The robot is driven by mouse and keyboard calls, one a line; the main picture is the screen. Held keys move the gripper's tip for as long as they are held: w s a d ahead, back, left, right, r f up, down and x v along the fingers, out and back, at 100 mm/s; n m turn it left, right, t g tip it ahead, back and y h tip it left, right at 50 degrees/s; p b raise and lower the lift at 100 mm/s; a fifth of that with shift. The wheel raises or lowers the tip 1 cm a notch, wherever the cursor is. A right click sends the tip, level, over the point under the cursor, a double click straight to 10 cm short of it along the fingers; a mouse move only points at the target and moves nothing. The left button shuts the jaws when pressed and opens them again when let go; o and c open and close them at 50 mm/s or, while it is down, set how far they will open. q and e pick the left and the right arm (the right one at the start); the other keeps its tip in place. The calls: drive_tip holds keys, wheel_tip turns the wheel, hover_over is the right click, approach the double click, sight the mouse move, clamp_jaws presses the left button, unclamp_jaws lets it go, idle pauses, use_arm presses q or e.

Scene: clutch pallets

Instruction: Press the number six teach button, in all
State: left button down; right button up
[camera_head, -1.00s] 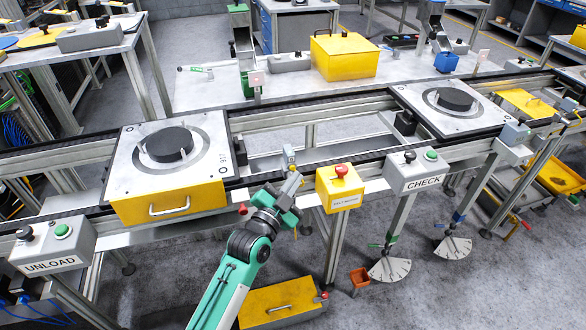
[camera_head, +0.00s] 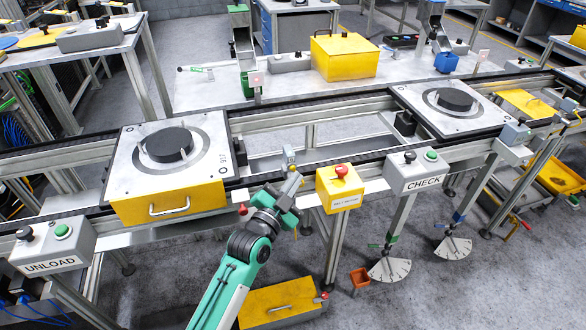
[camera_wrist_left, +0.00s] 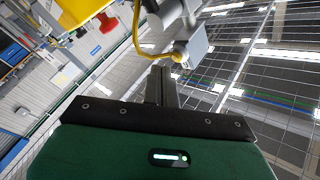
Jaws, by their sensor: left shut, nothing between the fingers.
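A small grey sensor box (camera_head: 289,156) stands on the near rail of the conveyor in the head view. In the left wrist view the grey box (camera_wrist_left: 195,47) has a yellow cable and sits just beyond my fingertips. No number six and no teach button can be made out on it. My left gripper (camera_head: 295,178) is green, just below and in front of the box. Its fingers also show in the left wrist view (camera_wrist_left: 161,80), shut and empty. I cannot tell whether the fingertips touch the box. My right gripper is not in view.
A yellow box with a red button (camera_head: 340,188) stands close on the right, and the CHECK box (camera_head: 418,172) farther right. The UNLOAD box (camera_head: 52,246) is at the left. A pallet with a yellow front (camera_head: 170,203) sits on the conveyor left of my gripper.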

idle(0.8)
use_arm(q)
drive_tip(key=shift+w+a, duration=0.15)
drive_tip(key=shift+w, duration=0.25)
drive_tip(key=shift+w+a, duration=0.1)
drive_tip(key=shift+w, duration=0.35)
idle(0.7)
drive_tip(key=shift+s, duration=0.15)
drive_tip(key=shift+s+d+p, duration=0.25)
drive_tip(key=shift+s+p, duration=0.3)
drive_tip(key=shift+s, duration=0.15)
drive_tip(key=s, duration=0.1)
drive_tip(key=s+d+p, duration=0.1)
drive_tip(key=s, duration=0.1)
drive_tip(key=s+p, duration=0.1)
drive_tip(key=shift+s+d, duration=0.3)
drive_tip(key=shift+s, duration=0.1)
